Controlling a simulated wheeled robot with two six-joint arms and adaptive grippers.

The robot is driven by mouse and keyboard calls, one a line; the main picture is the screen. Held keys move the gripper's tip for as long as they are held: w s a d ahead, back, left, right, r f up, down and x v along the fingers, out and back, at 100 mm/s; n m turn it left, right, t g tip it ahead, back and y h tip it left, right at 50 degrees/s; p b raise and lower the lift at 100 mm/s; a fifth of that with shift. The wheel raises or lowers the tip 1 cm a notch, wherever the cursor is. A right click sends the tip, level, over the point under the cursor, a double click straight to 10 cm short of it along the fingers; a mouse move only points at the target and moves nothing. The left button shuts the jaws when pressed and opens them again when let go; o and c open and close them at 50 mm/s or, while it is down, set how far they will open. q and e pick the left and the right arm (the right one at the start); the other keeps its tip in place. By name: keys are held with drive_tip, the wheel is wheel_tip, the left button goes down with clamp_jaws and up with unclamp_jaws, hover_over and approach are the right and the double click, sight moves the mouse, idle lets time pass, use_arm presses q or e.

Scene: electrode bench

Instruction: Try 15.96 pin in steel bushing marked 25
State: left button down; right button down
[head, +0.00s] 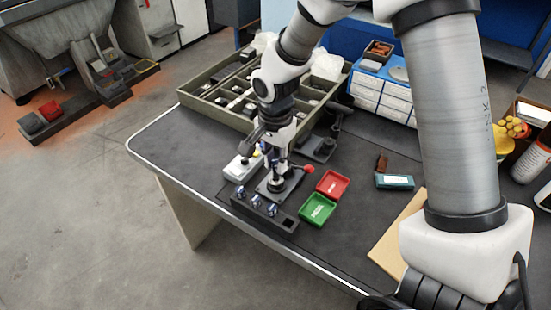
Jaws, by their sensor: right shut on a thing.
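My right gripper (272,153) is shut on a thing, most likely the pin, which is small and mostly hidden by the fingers. It is directly above a grey fixture plate (268,191) with a dark round holder (277,183) and a red-knobbed lever (309,169). I cannot make out the steel bushing or a 25 marking, nor whether the pin touches anything. Three blue-and-silver gauge pins (256,201) stand in a black rack (284,222) just in front. My left gripper is not in view.
A green tray (318,209) and a red tray (332,184) lie to the right of the fixture. A white box (237,172) is to its left. A large divided crate (200,104) stands behind.

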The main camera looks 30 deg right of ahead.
drive_tip(key=shift+f+b, duration=1.05)
drive_tip(key=shift+f, duration=0.95)
drive_tip(key=shift+r, duration=0.1)
idle(1.6)
